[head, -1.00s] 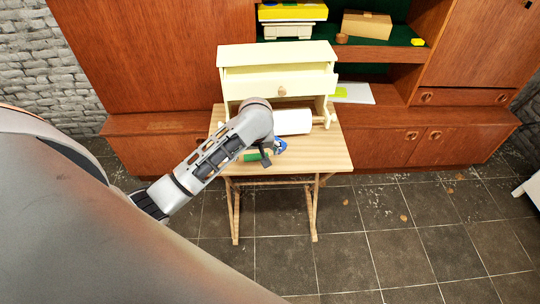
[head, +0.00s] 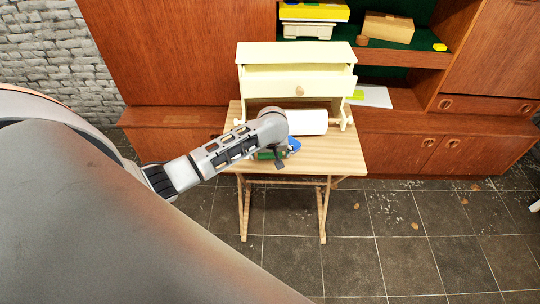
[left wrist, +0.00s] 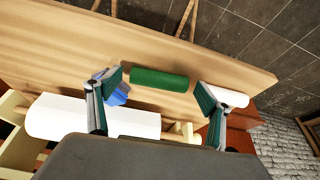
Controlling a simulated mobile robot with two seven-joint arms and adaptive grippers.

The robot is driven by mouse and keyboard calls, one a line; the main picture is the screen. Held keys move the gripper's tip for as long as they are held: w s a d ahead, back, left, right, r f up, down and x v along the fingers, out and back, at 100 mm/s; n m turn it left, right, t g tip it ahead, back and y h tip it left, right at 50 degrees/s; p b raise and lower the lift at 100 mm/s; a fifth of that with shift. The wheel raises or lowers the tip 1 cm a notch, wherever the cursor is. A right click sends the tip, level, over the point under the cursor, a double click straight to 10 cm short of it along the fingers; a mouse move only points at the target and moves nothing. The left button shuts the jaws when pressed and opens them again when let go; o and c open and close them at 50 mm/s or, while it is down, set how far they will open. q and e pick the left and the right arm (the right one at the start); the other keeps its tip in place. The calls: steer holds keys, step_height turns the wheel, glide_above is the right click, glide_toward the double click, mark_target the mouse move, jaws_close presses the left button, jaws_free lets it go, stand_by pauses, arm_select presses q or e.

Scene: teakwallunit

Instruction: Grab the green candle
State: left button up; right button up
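The green candle (left wrist: 160,78) lies on its side on the small wooden table (head: 333,155). In the left wrist view it lies between and ahead of the two spread fingers of my left gripper (left wrist: 157,100), which is open and empty. In the head view the gripper (head: 280,160) is over the table's front left part and hides most of the candle (head: 264,155). I cannot tell the exact gap between fingers and candle. My right gripper is not in view.
A blue object (head: 295,146) lies close by, partly behind a finger in the left wrist view (left wrist: 117,93). A white roll (head: 308,122) sits under a cream drawer cabinet (head: 260,82) at the table's back. The table's right front is clear.

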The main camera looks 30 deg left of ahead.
arm_select(q)
steer(key=c, duration=0.9)
steer(key=shift+r, duration=0.1)
